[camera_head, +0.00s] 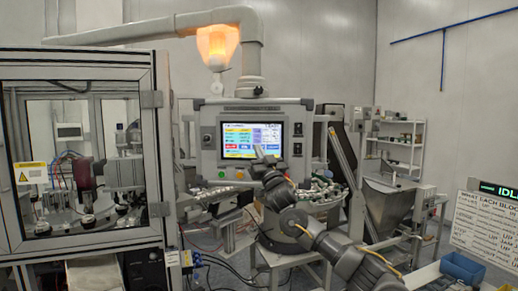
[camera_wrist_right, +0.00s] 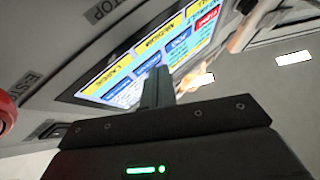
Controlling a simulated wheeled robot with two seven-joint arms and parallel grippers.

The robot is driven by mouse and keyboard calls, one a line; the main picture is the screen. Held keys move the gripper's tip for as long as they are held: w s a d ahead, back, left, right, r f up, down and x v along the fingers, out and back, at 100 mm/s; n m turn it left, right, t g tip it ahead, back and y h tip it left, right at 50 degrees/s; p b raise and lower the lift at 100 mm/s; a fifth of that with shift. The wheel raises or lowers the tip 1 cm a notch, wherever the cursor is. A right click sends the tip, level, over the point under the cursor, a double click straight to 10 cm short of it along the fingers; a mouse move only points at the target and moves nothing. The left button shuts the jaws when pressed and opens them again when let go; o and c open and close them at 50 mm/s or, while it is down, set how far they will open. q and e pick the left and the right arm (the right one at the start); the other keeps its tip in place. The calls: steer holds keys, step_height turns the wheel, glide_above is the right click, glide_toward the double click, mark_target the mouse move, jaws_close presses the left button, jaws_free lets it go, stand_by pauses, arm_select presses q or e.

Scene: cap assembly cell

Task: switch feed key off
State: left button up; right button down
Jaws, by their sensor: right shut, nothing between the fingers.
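The grey control panel (camera_head: 252,107) hangs in the middle of the head view with a lit touchscreen (camera_head: 240,135). Small dark switches (camera_head: 298,149) sit right of the screen; labels are too small to read, so I cannot tell which is the feed key. My right gripper (camera_head: 262,154) is in front of the screen's lower right part, in the air. In the right wrist view its shut, empty fingers (camera_wrist_right: 156,88) point toward the screen (camera_wrist_right: 150,55). A red button (camera_wrist_right: 5,112) and part of the lettering "STOP" show at left. My left gripper is out of view.
A glazed machine cabinet (camera_head: 80,150) stands at left. Below the panel are tracks with small metal parts (camera_head: 318,192). An orange lamp (camera_head: 218,45) glows above. A metal hopper (camera_head: 388,205) and a blue bin (camera_head: 462,268) are at right.

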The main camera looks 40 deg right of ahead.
steer(key=shift+w+d, duration=0.15)
stand_by(0.5)
steer(key=shift+s+a, duration=0.45)
steer(key=shift+s, duration=0.05)
steer(key=s+a+b, duration=0.2)
steer(key=s+a, duration=0.1)
steer(key=shift+s+a, duration=0.2)
steer(key=shift+a, duration=0.1)
stand_by(0.5)
stand_by(0.4)
